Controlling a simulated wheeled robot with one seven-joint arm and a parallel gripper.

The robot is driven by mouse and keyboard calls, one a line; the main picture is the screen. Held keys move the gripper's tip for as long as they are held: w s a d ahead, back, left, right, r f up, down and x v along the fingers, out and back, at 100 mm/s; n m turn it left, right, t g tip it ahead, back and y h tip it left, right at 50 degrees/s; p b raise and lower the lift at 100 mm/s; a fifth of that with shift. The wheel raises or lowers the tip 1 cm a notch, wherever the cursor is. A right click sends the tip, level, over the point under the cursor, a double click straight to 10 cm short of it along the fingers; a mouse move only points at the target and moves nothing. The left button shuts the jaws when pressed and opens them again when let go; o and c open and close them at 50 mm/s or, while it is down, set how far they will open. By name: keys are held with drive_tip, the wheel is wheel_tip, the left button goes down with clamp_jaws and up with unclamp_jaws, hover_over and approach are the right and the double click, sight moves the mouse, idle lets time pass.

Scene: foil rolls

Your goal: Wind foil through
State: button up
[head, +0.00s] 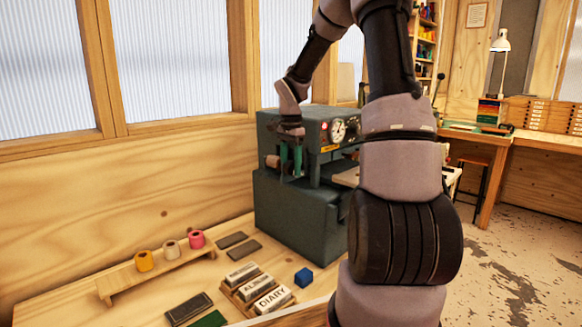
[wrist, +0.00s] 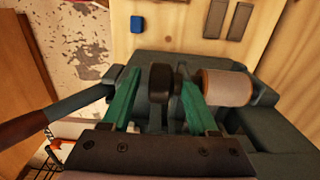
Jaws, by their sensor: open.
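A dark grey-green press (head: 300,205) with a round gauge stands on the bench by the window wall. My gripper (head: 290,160), with green fingers, points down at the press's left end. In the wrist view my gripper (wrist: 160,82) is open, with a black knob (wrist: 160,84) between its fingers. A gap shows left of the knob; on the right the finger is close, and I cannot tell whether it touches. A foil roll with a copper-coloured rim (wrist: 228,87) is mounted beside the right finger; its end also shows in the head view (head: 272,161).
Lettered blocks (head: 258,286), a blue cube (head: 303,278) and dark flat pieces (head: 244,251) lie before the press. My arm hides the press's right side.

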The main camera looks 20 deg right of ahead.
drive_tip(key=shift+f, duration=0.1)
clamp_jaws()
drive_tip(key=y, duration=0.1)
drive_tip(key=g+y, duration=0.1)
drive_tip(key=shift+d+y, duration=0.25)
drive_tip(key=shift+y, duration=0.05)
drive_tip(key=shift+g+y, duration=0.4)
drive_tip(key=shift+y, duration=0.4)
unclamp_jaws()
wheel_tip(320, 180, up, 10)
drive_tip(key=shift+r, duration=0.1)
